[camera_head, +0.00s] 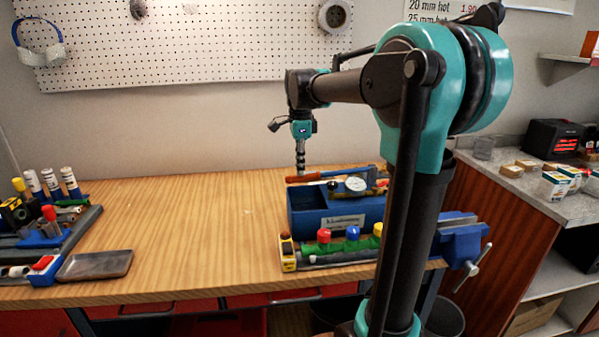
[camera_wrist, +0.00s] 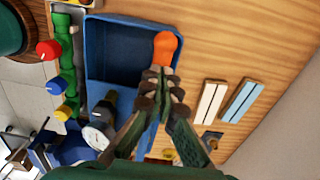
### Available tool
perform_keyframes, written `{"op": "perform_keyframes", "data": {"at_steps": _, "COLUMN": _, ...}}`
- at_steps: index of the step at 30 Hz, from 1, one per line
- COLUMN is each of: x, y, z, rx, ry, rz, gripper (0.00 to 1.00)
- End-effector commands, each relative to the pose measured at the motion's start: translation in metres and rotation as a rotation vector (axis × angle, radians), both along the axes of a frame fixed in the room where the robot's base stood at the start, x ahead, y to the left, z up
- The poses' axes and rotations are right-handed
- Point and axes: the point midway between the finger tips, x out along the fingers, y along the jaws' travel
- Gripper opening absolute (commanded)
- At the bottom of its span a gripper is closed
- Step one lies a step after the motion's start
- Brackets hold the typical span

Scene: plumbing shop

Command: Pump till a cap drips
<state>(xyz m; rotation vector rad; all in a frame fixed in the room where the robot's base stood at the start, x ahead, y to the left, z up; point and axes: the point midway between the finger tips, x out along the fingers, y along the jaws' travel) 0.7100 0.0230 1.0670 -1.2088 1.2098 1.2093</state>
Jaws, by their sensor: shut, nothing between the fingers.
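The pump is a blue open-topped tank (camera_head: 300,221) on the bench, also in the wrist view (camera_wrist: 97,62). Its lever has an orange grip (camera_wrist: 165,48), seen in the head view (camera_head: 302,178) above the tank's back edge. A round white gauge (camera_head: 356,184) sits on the pump and shows in the wrist view (camera_wrist: 96,138); its reading is too small to tell. In front runs a green pipe row with red (camera_head: 323,235), blue (camera_head: 353,232) and yellow (camera_head: 378,229) caps; I see no drip. My gripper (camera_head: 300,174) is shut and empty, tips at the orange grip; contact is unclear.
A blue vise (camera_head: 460,240) is at the bench's right end. A dark tray (camera_head: 95,265) and a rack of parts (camera_head: 45,238) are at the left. Two striped strips (camera_wrist: 212,103) lie behind the pump. The bench middle is clear.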

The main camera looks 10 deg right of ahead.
Motion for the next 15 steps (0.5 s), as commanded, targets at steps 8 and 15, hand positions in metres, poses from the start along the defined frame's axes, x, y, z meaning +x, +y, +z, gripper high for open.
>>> {"op": "perform_keyframes", "data": {"at_steps": 8, "x": 0.000, "y": -0.006, "z": 0.035, "rx": 0.000, "ry": 0.000, "rz": 0.000, "gripper": 0.00}}
{"op": "perform_keyframes", "data": {"at_steps": 15, "x": 0.000, "y": -0.013, "z": 0.078, "rx": 0.000, "ry": 0.000, "rz": -0.001, "gripper": 0.00}}
